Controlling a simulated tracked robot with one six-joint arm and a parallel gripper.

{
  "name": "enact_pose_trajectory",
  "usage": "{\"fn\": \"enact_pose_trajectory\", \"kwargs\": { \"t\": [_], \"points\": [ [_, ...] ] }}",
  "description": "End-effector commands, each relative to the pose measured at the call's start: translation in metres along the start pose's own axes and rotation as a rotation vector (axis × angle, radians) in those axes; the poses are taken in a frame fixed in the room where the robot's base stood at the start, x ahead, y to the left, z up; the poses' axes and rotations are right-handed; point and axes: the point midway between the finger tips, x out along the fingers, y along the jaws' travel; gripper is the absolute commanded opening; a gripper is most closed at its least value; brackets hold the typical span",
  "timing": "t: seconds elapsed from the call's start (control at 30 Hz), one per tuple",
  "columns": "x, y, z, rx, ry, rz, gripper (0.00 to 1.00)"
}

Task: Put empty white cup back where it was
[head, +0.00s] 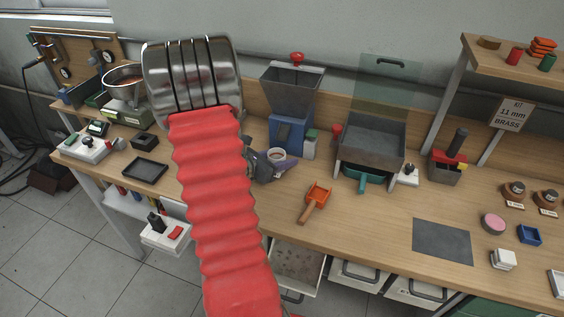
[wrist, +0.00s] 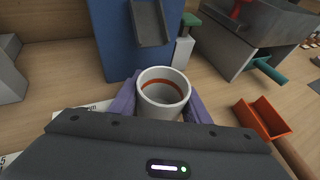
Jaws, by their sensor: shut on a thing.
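The white cup (wrist: 163,92) stands upright below the chute of the blue machine in the wrist view. Its inside looks empty, with an orange-brown band around the inner wall. My gripper (wrist: 158,100) has its two purple fingers shut on the cup, one on each side. In the head view the cup (head: 277,155) shows small at the front of the blue machine, with my gripper (head: 274,164) at it. My red arm hides part of the bench to the left. I cannot tell whether the cup touches the bench.
The blue machine (head: 289,133) with its grey hopper stands right behind the cup. An orange scoop (head: 318,195) lies to the right on the bench. A grey bin (head: 371,139) stands farther right. A dark mat (head: 442,241) lies at the front right, with bare wood around it.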

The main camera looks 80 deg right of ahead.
Motion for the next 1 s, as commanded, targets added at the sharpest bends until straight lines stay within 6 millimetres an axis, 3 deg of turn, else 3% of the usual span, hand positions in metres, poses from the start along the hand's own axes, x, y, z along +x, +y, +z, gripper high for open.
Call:
{"fn": "enact_pose_trajectory", "kwargs": {
  "t": [0.5, 0.53, 0.77, 1.0],
  "points": [
    [0.004, 0.0006, -0.01, 0.0, 0.0, 0.001, 0.18],
    [0.0039, 0.0006, -0.0098, 0.001, 0.0, 0.002, 0.45],
    [0.0038, 0.0006, -0.0097, 0.001, 0.0, 0.002, 0.61],
    [0.0037, 0.0006, -0.0095, 0.001, 0.0, 0.002, 0.61]
  ]
}}
